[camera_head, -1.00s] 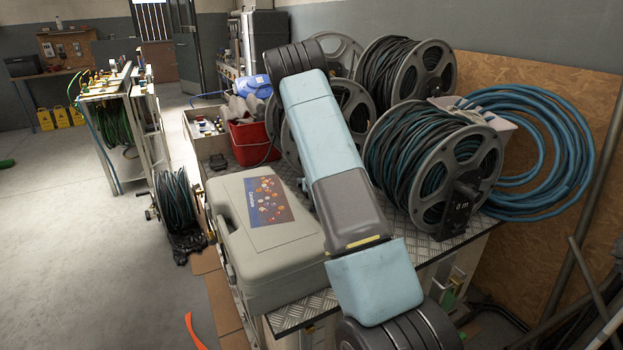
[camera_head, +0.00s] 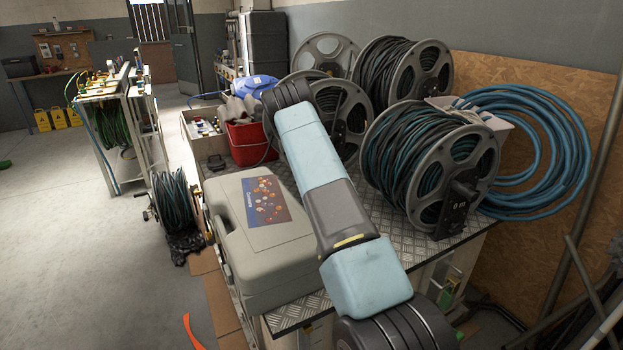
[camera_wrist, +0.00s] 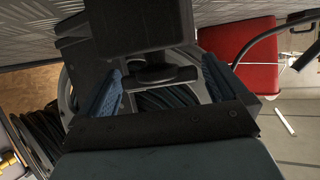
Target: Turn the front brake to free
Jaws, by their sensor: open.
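In the head view a large reel of dark green hose (camera_head: 399,145) stands at the front right of the bench. My arm crosses the middle of this view and hides my gripper there. In the wrist view my gripper (camera_wrist: 163,90) is open, with blue ridged pads at left and right. A dark block with a bar-shaped knob (camera_wrist: 160,77) is between the pads, with gaps at both sides. Whether it is the front brake, and its setting, I cannot tell. Dark hose shows behind it.
A grey case (camera_head: 265,262) lies left of my arm on the bench. A red bucket (camera_head: 248,145) stands behind; a red container also shows in the wrist view (camera_wrist: 243,55). More reels (camera_head: 399,72) stand behind, and a blue hose coil (camera_head: 560,150) hangs right.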

